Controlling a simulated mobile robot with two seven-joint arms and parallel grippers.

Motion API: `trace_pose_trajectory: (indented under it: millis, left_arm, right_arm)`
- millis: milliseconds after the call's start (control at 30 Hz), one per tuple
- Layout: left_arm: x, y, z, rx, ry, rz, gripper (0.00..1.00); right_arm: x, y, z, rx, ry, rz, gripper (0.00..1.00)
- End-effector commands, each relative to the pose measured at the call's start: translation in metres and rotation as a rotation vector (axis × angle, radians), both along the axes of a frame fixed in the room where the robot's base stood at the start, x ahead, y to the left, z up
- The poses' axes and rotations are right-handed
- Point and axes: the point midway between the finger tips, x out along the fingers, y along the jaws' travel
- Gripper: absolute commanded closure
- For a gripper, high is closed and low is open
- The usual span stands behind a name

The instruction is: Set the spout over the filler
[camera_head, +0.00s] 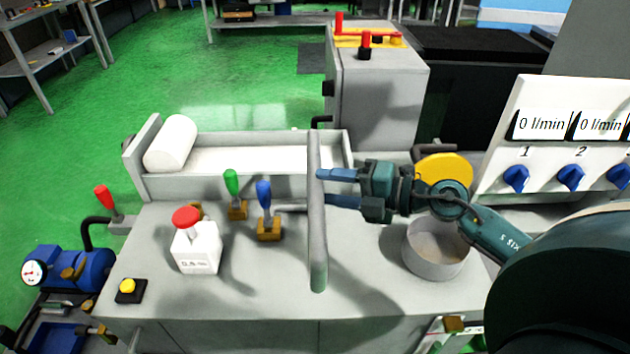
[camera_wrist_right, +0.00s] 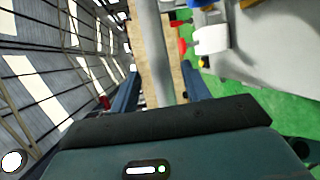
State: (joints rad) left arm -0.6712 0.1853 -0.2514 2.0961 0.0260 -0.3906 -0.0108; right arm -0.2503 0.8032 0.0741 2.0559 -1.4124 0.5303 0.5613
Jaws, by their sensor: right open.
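The spout (camera_head: 317,235) is a grey tube that runs toward the front edge over the middle of the grey machine top. The filler seems to be the round grey open pot (camera_head: 436,262) on the right, with a raised yellow lid (camera_head: 443,169) behind it. The spout is left of the pot, not above it. My right gripper (camera_head: 321,187) is open, its fingertips at the tube. In the right wrist view the tube (camera_wrist_right: 153,50) shows between the two fingers (camera_wrist_right: 160,85); I cannot tell whether they touch it. My left gripper is not in view.
A trough with a white roll (camera_head: 172,143) lies behind. A white flow panel (camera_head: 545,150) stands at the right.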

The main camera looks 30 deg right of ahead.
Motion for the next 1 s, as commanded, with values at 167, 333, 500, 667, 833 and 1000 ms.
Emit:
trace_pose_trajectory:
  millis: [167,333,500,667,833,1000]
  left_arm:
    - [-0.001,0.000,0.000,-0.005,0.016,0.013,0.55]
    - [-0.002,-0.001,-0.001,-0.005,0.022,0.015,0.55]
    - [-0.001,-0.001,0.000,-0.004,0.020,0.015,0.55]
    - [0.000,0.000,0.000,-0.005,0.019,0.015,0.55]
    - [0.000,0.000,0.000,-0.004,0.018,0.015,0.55]
    - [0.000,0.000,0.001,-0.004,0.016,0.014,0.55]
  right_arm:
    - [0.018,0.016,-0.002,0.003,-0.001,-0.001,0.53]
    - [0.027,0.024,-0.006,0.001,0.000,0.000,0.53]
    - [0.029,0.026,-0.007,0.000,0.000,0.001,0.53]
    - [0.029,0.026,-0.007,0.000,0.000,0.001,0.53]
    - [0.028,0.026,-0.007,0.000,0.000,0.001,0.67]
    - [0.028,0.026,-0.007,0.000,0.000,0.001,0.81]
